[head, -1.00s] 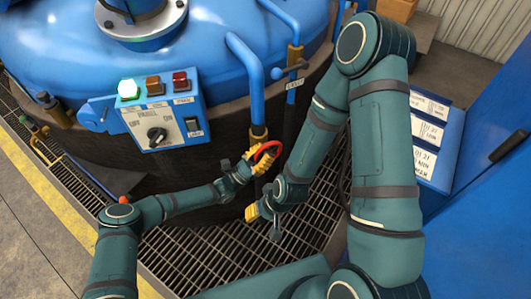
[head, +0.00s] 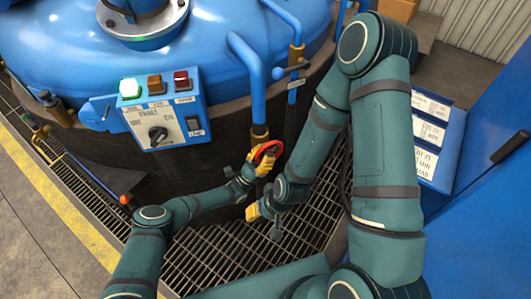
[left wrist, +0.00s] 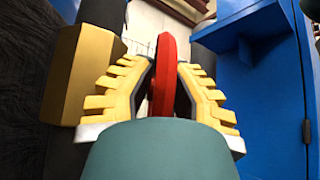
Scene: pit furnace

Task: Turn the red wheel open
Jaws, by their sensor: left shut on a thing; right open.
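The red wheel (head: 268,150) sits on the pipe fitting below the blue vertical pipe, in front of the furnace's dark lower wall. My left gripper (head: 262,163) is at the wheel, its yellow fingers shut on the rim. In the left wrist view the wheel (left wrist: 165,75) shows edge-on as a red strip between the two ridged yellow fingers (left wrist: 163,100). My right gripper (head: 263,218) is lower, above the floor grating, apart from the wheel and open. Its fingertips are partly hidden by its own wrist.
The blue furnace (head: 120,50) carries a control panel (head: 160,120) with a lit green button. A thin lever valve (head: 292,72) is up right of the wheel. A blue cabinet (head: 490,210) stands at the right. The floor grating (head: 225,260) is open below.

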